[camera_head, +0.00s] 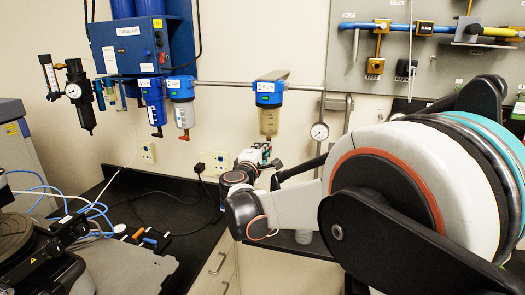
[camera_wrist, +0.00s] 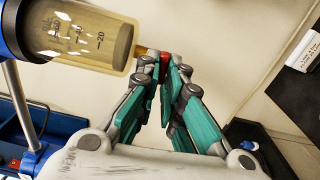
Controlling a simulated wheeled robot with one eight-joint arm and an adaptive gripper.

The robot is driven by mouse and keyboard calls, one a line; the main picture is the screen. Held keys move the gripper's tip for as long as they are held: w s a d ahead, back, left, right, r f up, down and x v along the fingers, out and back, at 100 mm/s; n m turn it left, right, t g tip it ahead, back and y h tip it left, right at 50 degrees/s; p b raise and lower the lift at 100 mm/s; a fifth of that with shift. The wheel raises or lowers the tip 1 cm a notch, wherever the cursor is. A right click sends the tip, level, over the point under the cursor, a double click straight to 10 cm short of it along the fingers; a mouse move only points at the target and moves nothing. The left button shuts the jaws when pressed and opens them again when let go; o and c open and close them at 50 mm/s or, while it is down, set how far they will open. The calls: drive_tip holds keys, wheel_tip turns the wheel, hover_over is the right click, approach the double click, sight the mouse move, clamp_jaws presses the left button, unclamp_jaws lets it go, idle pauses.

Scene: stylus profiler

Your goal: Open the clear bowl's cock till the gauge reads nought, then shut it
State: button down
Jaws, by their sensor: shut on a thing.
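The clear bowl (camera_head: 270,122), a see-through yellowish cup under a blue filter head (camera_head: 269,93), hangs on the wall pipe. In the wrist view the bowl (camera_wrist: 85,38) lies sideways at upper left, with graduation marks on it. A short brass stem leads from its end to a small red cock (camera_wrist: 163,60). My gripper (camera_wrist: 164,68) is shut on the cock, its teal fingers hiding most of it. In the head view my gripper (camera_head: 262,152) is just under the bowl, small and partly hidden. The round gauge (camera_head: 319,131) hangs right of the bowl; its reading is too small to tell.
A blue bowl (camera_head: 152,108) and a smoky bowl (camera_head: 183,114) hang further left on the same pipe, below the blue purge-air box (camera_head: 142,46). A black regulator (camera_head: 76,92) is at far left. A black counter (camera_head: 150,205) runs below.

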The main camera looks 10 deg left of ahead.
drive_tip(key=shift+f, duration=0.1)
drive_tip(key=c, duration=1.7)
unclamp_jaws()
drive_tip(key=s+n+p, duration=0.2)
drive_tip(key=s+n, duration=0.2)
drive_tip(key=n, duration=0.1)
drive_tip(key=s+n+p, duration=0.2)
drive_tip(key=s+n, duration=0.3)
drive_tip(key=n, duration=0.1)
drive_tip(key=s+n+p, duration=0.2)
drive_tip(key=s+n, duration=0.3)
drive_tip(key=n, duration=0.1)
drive_tip(key=shift+a+f, duration=0.15)
drive_tip(key=shift+f, duration=0.15)
drive_tip(key=shift+o, duration=0.3)
drive_tip(key=shift+w, duration=0.1)
